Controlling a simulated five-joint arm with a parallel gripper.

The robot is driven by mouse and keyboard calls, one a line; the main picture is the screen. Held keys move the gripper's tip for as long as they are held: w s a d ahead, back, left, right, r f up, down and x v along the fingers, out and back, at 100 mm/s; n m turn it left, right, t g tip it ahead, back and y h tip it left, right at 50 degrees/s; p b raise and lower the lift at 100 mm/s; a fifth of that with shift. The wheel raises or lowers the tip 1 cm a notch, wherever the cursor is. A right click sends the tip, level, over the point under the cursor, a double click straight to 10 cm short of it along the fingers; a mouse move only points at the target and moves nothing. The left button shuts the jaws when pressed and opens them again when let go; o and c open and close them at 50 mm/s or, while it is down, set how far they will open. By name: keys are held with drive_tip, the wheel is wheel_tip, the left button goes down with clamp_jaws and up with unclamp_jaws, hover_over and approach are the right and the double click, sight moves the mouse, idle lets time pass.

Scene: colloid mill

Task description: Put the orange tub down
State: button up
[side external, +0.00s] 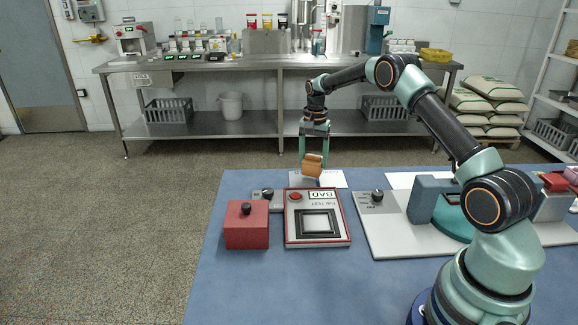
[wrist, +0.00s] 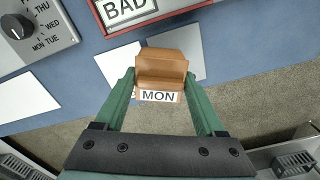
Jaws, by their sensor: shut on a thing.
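The orange tub (side external: 312,166) is a small orange-brown container held tilted between my gripper's fingers. In the wrist view the tub (wrist: 162,68) shows a white label reading "MON" on its near side. My gripper (side external: 313,158) is shut on the tub, one green finger on each side. The tub hangs near the far edge of the blue table (side external: 240,290), seemingly above it, over or beside a white sheet (side external: 332,179). In the wrist view a grey sheet (wrist: 190,48) lies behind the tub. Exact height is hard to tell.
A panel marked "BAD" (side external: 318,235) with a red button and square recess stands nearby. Left of it are a red box (side external: 246,231) with a black knob and a small grey dial unit (side external: 263,193). A grey machine (side external: 390,225) with a dial sits right.

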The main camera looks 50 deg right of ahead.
sight(313, 159)
drive_tip(key=shift+f, duration=1.5)
drive_tip(key=shift+f, duration=0.15)
drive_tip(key=o, duration=1.4)
drive_tip(key=shift+c, duration=0.2)
